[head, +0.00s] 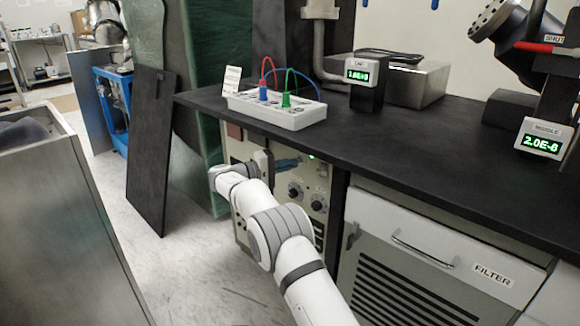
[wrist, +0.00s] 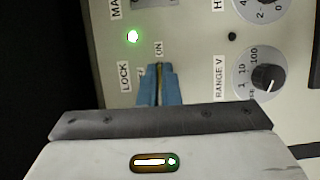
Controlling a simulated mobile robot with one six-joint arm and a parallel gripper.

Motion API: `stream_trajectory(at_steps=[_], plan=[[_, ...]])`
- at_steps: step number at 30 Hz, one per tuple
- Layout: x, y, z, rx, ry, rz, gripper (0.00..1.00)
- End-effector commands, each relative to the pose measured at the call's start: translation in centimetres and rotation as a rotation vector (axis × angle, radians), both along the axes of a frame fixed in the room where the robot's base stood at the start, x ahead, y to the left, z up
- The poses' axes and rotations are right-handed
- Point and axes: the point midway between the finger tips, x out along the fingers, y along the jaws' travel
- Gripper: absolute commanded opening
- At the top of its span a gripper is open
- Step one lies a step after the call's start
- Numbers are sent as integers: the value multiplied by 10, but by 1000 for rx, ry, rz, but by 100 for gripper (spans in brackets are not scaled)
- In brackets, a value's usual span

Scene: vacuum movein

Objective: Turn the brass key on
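The brass key (wrist: 159,72) shows as a thin strip between the blue fingers of my gripper (wrist: 159,82) in the wrist view. The fingers are close together on either side of it, and most of the key is hidden. It sits at the lock on the beige control panel (wrist: 195,50), between the LOCK and ON labels; the strip lines up toward ON. A small label beside the fingers is partly covered. In the head view my gripper (head: 286,163) is at the panel (head: 318,180) under the bench, and the key cannot be made out.
A green lamp (wrist: 133,37) is lit on the panel near the lock. A RANGE V knob (wrist: 262,78) is to the right. The black bench top (head: 400,140) overhangs the panel. A FILTER drawer (head: 430,245) is at right, and a dark board (head: 150,150) leans at left.

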Motion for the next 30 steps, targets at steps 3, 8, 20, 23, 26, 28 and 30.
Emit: stream_trajectory(at_steps=[3,8,20,23,26,28,30], plan=[[-1,-2,-4,6,1,-8,0],[-1,-2,-4,7,2,-8,0],[0,-1,-3,6,0,-5,23],[0,-1,-2,5,-1,-4,25],[0,-1,-1,6,-2,-3,25],[-1,0,-1,6,-2,-3,25],[-3,4,0,6,-2,-2,25]])
